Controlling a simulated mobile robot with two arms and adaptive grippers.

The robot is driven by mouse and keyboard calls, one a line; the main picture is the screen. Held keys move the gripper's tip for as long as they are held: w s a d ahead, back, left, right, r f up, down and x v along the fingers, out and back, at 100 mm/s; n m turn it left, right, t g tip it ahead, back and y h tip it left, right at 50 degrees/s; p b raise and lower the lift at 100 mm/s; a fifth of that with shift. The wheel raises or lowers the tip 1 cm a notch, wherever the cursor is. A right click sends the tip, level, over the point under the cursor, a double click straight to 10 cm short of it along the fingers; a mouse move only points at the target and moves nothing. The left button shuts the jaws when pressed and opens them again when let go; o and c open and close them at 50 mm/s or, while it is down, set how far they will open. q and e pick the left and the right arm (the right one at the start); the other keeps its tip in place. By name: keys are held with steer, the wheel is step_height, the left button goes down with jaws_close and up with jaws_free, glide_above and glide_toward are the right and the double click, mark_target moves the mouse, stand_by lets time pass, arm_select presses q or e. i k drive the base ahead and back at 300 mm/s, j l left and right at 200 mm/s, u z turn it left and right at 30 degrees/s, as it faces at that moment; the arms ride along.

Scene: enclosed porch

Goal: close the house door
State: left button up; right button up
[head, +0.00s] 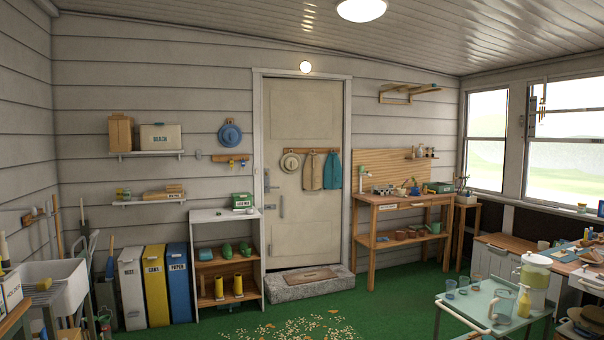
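The house door (303,115) is a cream panelled door in the middle of the back wall, in the head view. It stands in a pale frame (257,120) and looks flush or nearly flush with it. I cannot tell whether it is latched or slightly ajar. A handle (282,206) shows on its left side. A rail on the door holds a straw hat (290,162), a grey-brown cloth or garment (312,172) and a blue one (333,171). Neither of my grippers is in view.
A stone step (310,290) with a brown mat (305,274) lies below the door. A white shoe shelf (197,255) stands left of it, a wooden workbench (400,198) right. Pale scattered bits (310,328) lie on the green floor. A glass-topped cart (480,302) stands front right.

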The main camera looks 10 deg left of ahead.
mark_target(302, 228)
steer(key=i+j+u, duration=0.2)
steer(key=i, duration=0.2)
steer(key=i+j+u, duration=0.2)
steer(key=i, duration=0.2)
steer(key=i+u, duration=0.3)
steer(key=i, duration=3.25)
